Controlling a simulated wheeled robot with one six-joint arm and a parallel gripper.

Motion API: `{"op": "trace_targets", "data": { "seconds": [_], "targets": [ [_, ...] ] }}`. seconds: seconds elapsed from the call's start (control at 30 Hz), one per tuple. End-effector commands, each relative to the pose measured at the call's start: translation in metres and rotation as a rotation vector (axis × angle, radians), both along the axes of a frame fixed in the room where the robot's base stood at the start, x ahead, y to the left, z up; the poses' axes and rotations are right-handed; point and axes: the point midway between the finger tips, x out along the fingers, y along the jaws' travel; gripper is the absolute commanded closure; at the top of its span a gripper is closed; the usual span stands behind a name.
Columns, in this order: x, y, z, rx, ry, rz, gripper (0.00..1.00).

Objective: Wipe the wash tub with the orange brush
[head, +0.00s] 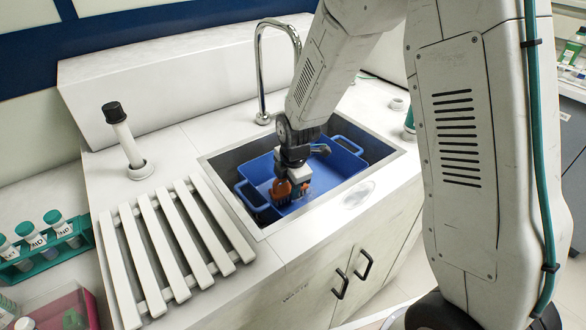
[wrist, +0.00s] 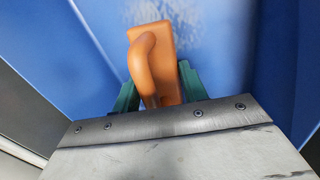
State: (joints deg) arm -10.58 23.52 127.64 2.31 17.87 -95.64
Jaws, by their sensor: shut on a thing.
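The blue wash tub (head: 256,167), with a handle at each end, sits inside the metal sink basin. My gripper (head: 290,190) reaches down into the tub, near its front left part. It is shut on the orange brush (head: 281,188). In the wrist view the orange brush (wrist: 158,62) shows its curved handle between my green fingers (wrist: 156,88), with the blue tub (wrist: 230,50) around and behind it. A pale, speckled patch shows on the tub just beyond the brush. The brush's underside is hidden, so I cannot tell whether it touches the tub floor.
A curved metal faucet (head: 259,70) stands behind the sink (head: 218,153). A white slatted rack (head: 172,245) lies on the counter to the left, near a black-topped white post (head: 126,137). A teal rack of tubes (head: 45,245) stands at far left.

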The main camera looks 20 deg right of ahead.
Motion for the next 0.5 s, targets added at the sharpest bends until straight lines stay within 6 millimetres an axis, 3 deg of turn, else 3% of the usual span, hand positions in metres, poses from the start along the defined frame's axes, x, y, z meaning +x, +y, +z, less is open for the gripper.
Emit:
{"op": "trace_targets", "data": {
  "seconds": [0.03, 0.5],
  "targets": [
    [0.002, 0.001, 0.017, 0.002, -0.011, 0.001, 0.82],
    [0.001, 0.008, 0.056, 0.001, -0.007, 0.012, 0.82]
  ]
}}
